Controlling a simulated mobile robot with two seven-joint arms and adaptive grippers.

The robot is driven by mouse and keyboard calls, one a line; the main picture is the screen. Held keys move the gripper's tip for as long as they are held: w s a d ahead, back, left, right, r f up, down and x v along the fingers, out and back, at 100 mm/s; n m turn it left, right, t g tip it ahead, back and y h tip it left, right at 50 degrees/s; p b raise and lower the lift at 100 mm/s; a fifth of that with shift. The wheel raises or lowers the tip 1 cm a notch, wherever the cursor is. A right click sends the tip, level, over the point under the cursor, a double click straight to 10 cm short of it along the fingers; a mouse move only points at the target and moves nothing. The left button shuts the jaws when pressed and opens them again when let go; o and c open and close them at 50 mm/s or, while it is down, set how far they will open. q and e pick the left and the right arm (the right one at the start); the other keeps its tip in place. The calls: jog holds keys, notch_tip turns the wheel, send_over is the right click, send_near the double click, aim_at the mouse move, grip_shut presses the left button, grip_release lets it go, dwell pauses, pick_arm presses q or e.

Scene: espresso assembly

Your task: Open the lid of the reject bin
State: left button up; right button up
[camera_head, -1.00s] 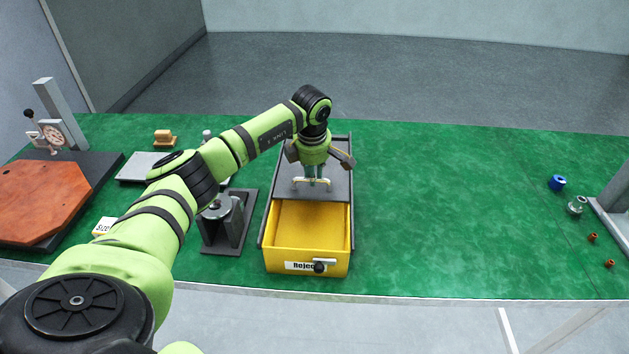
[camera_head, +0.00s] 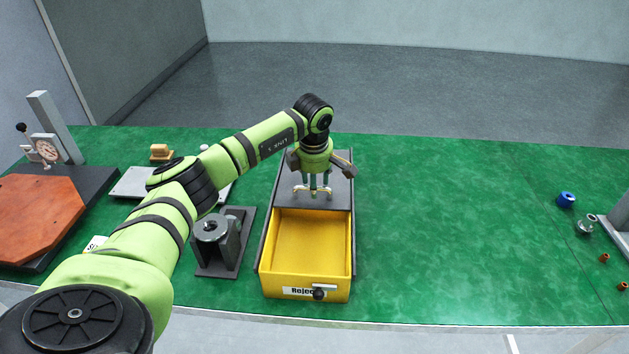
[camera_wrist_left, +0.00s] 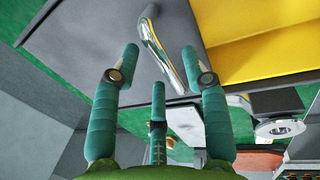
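The yellow reject bin (camera_head: 312,243) stands on the green table with its front part uncovered and its inside visible and empty. Its dark grey lid (camera_head: 342,199) lies slid back over the rear part; it also shows in the left wrist view (camera_wrist_left: 100,35). The lid's metal handle (camera_wrist_left: 160,58) stands between my left gripper's fingers, apart from them as far as I can see. My left gripper (camera_head: 313,190) is above the lid, fingers spread and empty; its fingers also show in the left wrist view (camera_wrist_left: 160,62). My right gripper is not in view.
A grey stand with a round metal part (camera_head: 211,229) is close left of the bin. A red-brown board (camera_head: 40,217) lies far left. A blue part (camera_head: 566,199) and several small parts lie far right. The table right of the bin is clear.

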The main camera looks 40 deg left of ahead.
pick_arm(q)
jog(key=shift+r, duration=0.15)
notch_tip(320, 180, up, 12)
jog(key=s+d, duration=0.1)
jog(key=s, duration=0.1)
jog(key=shift+f, duration=0.25)
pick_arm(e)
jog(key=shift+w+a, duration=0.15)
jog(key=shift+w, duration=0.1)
pick_arm(q)
jog(key=shift+d, duration=0.1)
